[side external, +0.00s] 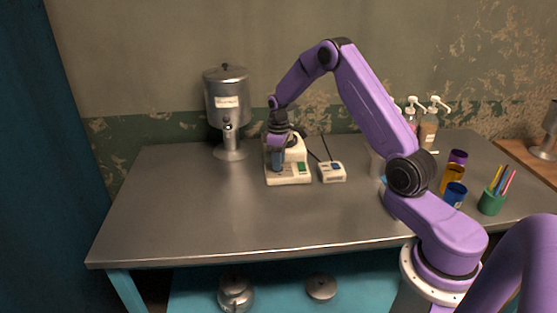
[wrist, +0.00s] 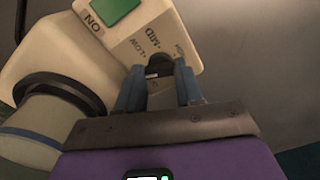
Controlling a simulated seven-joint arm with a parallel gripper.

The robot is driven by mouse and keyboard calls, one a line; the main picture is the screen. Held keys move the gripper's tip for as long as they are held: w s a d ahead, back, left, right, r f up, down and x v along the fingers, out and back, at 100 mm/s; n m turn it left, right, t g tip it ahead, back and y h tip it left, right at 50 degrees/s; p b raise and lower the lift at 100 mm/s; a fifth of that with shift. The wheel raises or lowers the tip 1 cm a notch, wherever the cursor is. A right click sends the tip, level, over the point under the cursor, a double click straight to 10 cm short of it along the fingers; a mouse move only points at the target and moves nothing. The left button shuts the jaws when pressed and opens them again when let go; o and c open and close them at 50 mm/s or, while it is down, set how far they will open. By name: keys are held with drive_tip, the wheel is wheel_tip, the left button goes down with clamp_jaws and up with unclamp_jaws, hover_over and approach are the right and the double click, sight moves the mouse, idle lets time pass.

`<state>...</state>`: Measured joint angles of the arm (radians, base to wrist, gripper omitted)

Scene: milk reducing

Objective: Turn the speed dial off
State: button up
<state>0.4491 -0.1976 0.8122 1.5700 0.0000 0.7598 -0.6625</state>
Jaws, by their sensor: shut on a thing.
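The cream appliance (side external: 292,178) stands on the metal table, and its base also shows in the wrist view (wrist: 165,22). In the side view my gripper (side external: 277,163) points down at the left part of the base, and the dial is hidden there. The dial's exact setting cannot be told.
A green switch (wrist: 118,10) marked ON is near the dial. A small white box (side external: 332,173) stands right of the appliance, and a metal dispenser (side external: 227,100) behind left. Cups (side external: 453,177) and a pen holder (side external: 491,203) are at right. The table's left front is clear.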

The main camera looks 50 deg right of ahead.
drive_tip(key=shift+n, duration=0.5)
drive_tip(key=o, duration=1)
drive_tip(key=shift+o, duration=0.2)
drive_tip(key=shift+r, duration=0.15)
wheel_tip(320, 180, up, 17)
drive_tip(key=shift+r, duration=0.1)
